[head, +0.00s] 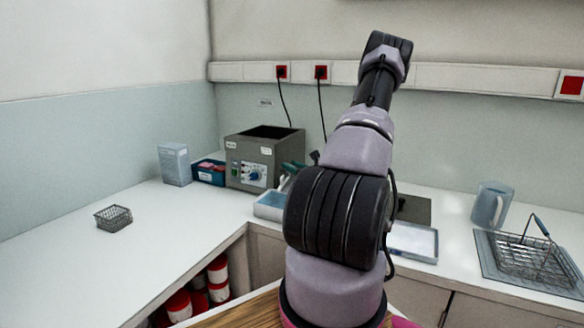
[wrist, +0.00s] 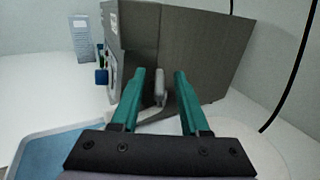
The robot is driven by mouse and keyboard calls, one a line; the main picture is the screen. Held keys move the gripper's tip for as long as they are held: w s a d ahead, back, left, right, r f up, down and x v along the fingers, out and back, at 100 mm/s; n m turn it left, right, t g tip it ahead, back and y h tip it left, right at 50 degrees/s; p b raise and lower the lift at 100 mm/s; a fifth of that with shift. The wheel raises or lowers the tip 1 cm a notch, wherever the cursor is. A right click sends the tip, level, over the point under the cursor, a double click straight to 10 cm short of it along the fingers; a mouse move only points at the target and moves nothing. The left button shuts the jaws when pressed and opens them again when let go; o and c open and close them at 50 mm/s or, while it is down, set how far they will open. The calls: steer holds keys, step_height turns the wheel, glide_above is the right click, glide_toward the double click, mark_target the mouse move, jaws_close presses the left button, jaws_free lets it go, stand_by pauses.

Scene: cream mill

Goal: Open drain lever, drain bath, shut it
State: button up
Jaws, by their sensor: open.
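The bath (head: 263,158) is a grey box with an open dark top and a front panel with a blue dial, standing in the counter corner. In the wrist view, its grey side wall (wrist: 205,50) fills the upper middle. A small light-grey upright lever (wrist: 160,86) shows low on that wall, apparently the drain lever. My gripper (wrist: 160,72) has two green fingers, open, one on each side of the lever in the picture. I cannot tell whether the lever is between the fingertips or just beyond them. In the head view my arm hides most of the gripper and the lever.
A blue-filled shallow tray (head: 268,207) sits below the bath's right side; it also shows in the wrist view (wrist: 45,155). A carton (head: 173,164) and a blue box (head: 208,172) stand left of the bath. A wire basket (head: 113,217) lies on clear counter. Black cords hang behind.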

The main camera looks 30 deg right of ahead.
jaws_close()
steer(key=shift+a+m+h, duration=0.2)
steer(key=shift+m+h, duration=0.1)
steer(key=shift+h, duration=0.1)
steer(key=m+h, duration=0.1)
steer(key=h, duration=0.1)
steer(key=a+m+g+h, duration=0.1)
steer(key=m+h, duration=0.1)
steer(key=h, duration=0.1)
steer(key=a+m+h, duration=0.1)
steer(key=m+h, duration=0.1)
steer(key=shift+w+a+f+g+h, duration=0.1)
steer(key=shift+w+g+h, duration=0.2)
steer(key=shift+h, duration=0.1)
steer(key=m+g+h, duration=0.1)
steer(key=h, duration=0.1)
steer(key=a+m+g+h, duration=0.1)
steer(key=m+g+h, duration=0.1)
steer(key=w+m+g+h, duration=0.1)
steer(key=m+g+h, duration=0.1)
steer(key=shift+a+h, duration=0.15)
steer(key=shift+h, duration=0.15)
steer(key=shift+m, duration=0.3)
